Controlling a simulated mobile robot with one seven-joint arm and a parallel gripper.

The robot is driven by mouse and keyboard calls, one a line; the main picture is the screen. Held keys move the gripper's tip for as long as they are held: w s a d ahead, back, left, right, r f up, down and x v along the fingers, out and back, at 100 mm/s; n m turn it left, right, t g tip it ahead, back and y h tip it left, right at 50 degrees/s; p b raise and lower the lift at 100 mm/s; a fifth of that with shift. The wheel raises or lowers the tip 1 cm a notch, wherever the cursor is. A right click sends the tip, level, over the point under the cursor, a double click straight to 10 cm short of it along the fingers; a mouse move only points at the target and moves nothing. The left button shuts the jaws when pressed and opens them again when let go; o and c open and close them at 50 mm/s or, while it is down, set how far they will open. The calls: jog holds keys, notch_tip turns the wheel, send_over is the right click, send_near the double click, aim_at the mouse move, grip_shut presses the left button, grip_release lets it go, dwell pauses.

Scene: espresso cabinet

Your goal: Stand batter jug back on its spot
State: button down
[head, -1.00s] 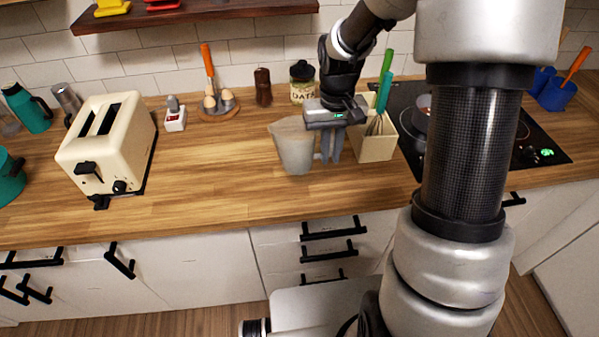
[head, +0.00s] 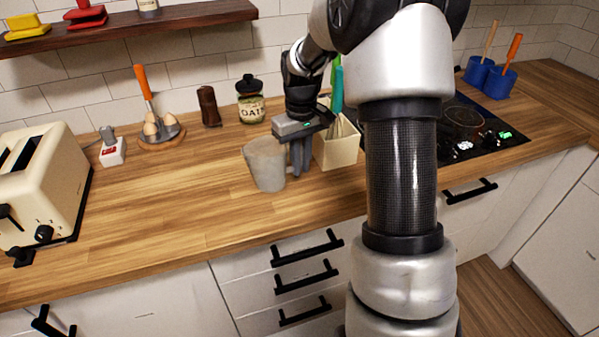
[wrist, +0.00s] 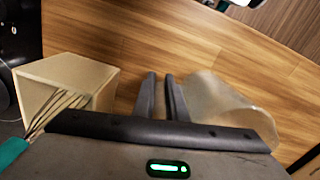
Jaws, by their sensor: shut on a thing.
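The batter jug (head: 265,166) is a grey, cloudy jug on or just above the wooden counter, left of a cream utensil holder. I cannot tell whether its base touches the wood. My gripper (head: 301,158) points down at the jug's right side, its fingers closed on the handle, which they mostly hide. In the wrist view the fingers (wrist: 163,95) are close together, with the jug (wrist: 222,100) right beside them. No marked spot for the jug is visible.
The cream utensil holder (head: 338,150) with a whisk stands close to my gripper's right. The black cooktop (head: 470,125) lies beyond it. An oats jar (head: 250,104) and brown mill (head: 209,106) stand behind the jug. The counter (head: 165,205) left of the jug is clear up to the toaster (head: 45,185).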

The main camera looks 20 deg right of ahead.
jog(key=shift+f, duration=1.3)
jog(key=shift+f, duration=0.2)
jog(key=c, duration=1.8)
grip_release()
jog(key=shift+o, duration=0.2)
